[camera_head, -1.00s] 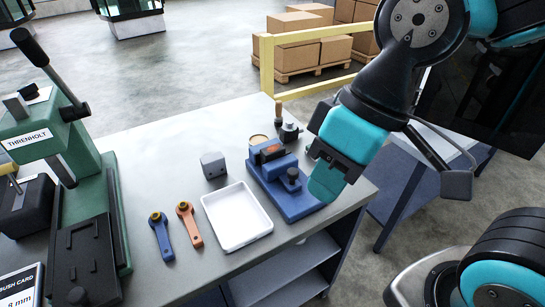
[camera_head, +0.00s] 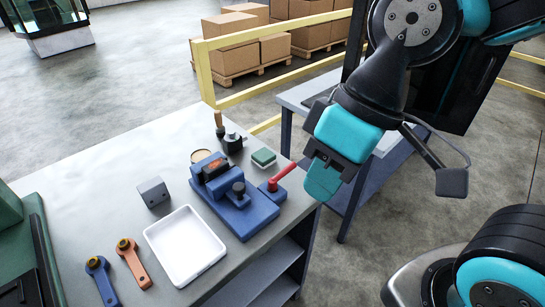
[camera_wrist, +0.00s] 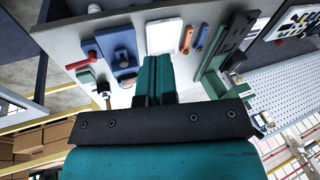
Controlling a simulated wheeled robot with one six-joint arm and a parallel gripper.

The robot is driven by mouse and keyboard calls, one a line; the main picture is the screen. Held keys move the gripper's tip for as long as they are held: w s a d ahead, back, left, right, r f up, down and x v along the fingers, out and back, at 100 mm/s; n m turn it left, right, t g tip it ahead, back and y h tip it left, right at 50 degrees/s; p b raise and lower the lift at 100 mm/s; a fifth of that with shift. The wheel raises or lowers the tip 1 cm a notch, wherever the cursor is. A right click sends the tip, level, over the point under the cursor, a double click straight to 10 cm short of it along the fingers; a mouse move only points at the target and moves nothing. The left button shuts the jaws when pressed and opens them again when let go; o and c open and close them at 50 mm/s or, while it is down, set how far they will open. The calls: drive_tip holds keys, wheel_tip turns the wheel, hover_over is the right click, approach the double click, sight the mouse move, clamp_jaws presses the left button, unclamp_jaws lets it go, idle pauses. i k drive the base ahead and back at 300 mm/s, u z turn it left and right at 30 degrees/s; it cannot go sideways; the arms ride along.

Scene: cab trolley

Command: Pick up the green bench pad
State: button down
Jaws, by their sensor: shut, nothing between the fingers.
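The green bench pad (camera_head: 263,157) is a small green block with a pale lower edge. It lies on the grey workbench (camera_head: 95,170) near its far right edge, behind the red-handled clamp. It also seems to show in the wrist view (camera_wrist: 86,76), small and near the red handle. My gripper (camera_head: 322,182) is shut and empty, to the right of the pad in the head view and above the bench's right edge. Its teal fingers meet in the wrist view (camera_wrist: 153,78).
A blue vise (camera_head: 235,195) and a red-handled clamp (camera_head: 280,178) stand in front of the pad. A dark round fixture (camera_head: 232,143) is left of it. A white tray (camera_head: 184,246), grey block (camera_head: 153,192) and two wrenches lie nearer. A yellow rail (camera_head: 270,90) runs behind.

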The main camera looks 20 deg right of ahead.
sight(263, 158)
drive_tip(key=z, duration=0.05)
drive_tip(key=k, duration=0.5)
drive_tip(key=u, duration=0.65)
drive_tip(key=i, duration=1.3)
drive_tip(key=z, duration=1)
